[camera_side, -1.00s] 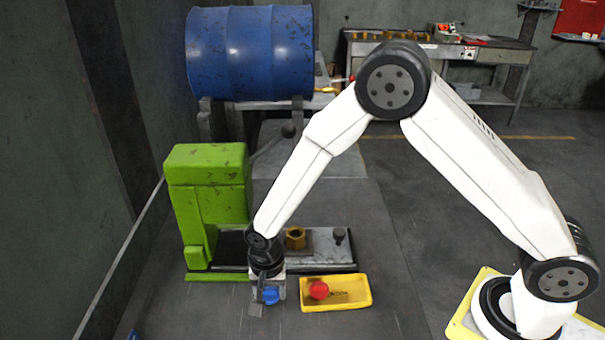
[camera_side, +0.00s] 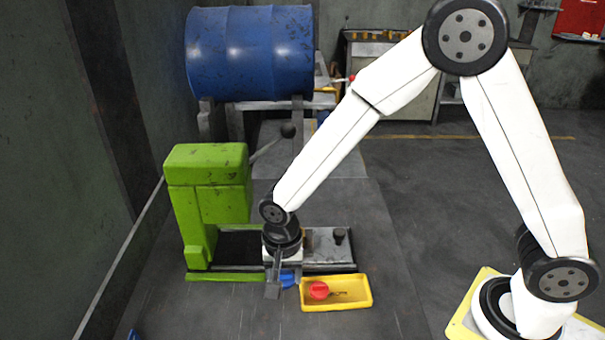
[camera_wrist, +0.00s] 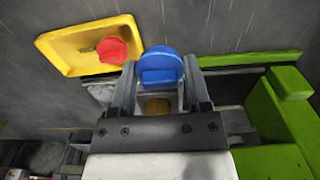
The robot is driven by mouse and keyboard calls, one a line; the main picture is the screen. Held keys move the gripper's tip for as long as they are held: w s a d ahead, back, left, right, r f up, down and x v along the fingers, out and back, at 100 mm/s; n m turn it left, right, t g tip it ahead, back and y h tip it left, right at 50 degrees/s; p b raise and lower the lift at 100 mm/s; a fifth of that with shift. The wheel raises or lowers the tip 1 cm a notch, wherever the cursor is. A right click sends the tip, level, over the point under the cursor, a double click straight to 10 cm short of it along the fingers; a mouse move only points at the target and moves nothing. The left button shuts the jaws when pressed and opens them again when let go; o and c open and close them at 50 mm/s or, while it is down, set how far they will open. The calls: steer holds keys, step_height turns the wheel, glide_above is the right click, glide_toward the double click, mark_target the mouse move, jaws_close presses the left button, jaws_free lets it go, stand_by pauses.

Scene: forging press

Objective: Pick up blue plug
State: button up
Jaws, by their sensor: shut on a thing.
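The blue plug (camera_wrist: 160,68) shows large in the wrist view, between the two fingers of my gripper (camera_wrist: 159,88). My gripper is shut on it. In the side view my gripper (camera_side: 279,283) points down just left of the yellow tray, and the blue plug (camera_side: 288,280) shows partly behind a finger. The plug is held in front of the press base; its exact height above the table is hard to tell.
A yellow tray (camera_side: 338,307) holds a red plug (camera_side: 319,290). The green press (camera_side: 207,190) stands at the left, with a metal bed (camera_side: 322,243) and a small dark knob (camera_side: 339,235). A brass nut (camera_wrist: 158,106) shows beyond the gripper in the wrist view. Open table lies in front.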

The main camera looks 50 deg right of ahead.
steer(key=s+d+r, duration=0.3)
steer(key=s+r, duration=0.2)
steer(key=s, duration=0.4)
steer(key=shift+s+r, duration=0.3)
steer(key=shift+s, duration=0.1)
steer(key=shift+d, duration=0.1)
steer(key=w+d+m, duration=0.3)
steer(key=w+d, duration=0.1)
steer(key=w, duration=0.5)
steer(key=w+d+f+m, duration=0.1)
steer(key=w+d+m, duration=0.2)
steer(key=w, duration=0.7)
steer(key=shift+d, duration=1.2)
steer(key=shift+w+f, duration=0.1)
steer(key=shift+f, duration=0.25)
steer(key=shift+f, duration=1.75)
steer(key=shift+f, duration=0.85)
